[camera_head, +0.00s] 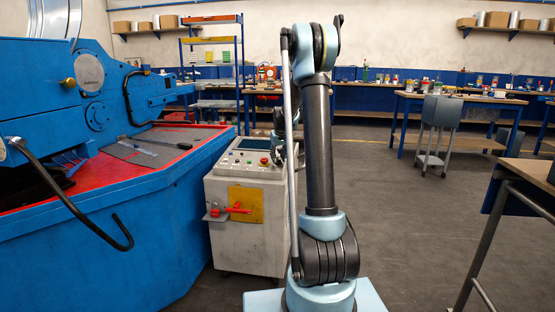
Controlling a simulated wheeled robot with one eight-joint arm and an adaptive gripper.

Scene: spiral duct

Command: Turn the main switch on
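The main switch looks to be the red handle (238,209) on a yellow plate (246,199), on the front of the grey control cabinet (230,243). The handle lies roughly horizontal, with a small metal piece and a red part at its left end. My arm stands to the right of the cabinet and bends over at the top. My gripper (279,148) shows only in part behind my arm, near the right side of the cabinet's top. It is apart from the red handle. Its fingers cannot be made out, and neither can whether it holds anything.
The cabinet's sloped top panel (248,160) carries a screen and several buttons, one of them red. A large blue machine (150,235) with a red bed stands close on the left. A worktable (530,172) edges in at right. Grey floor (410,240) is clear between.

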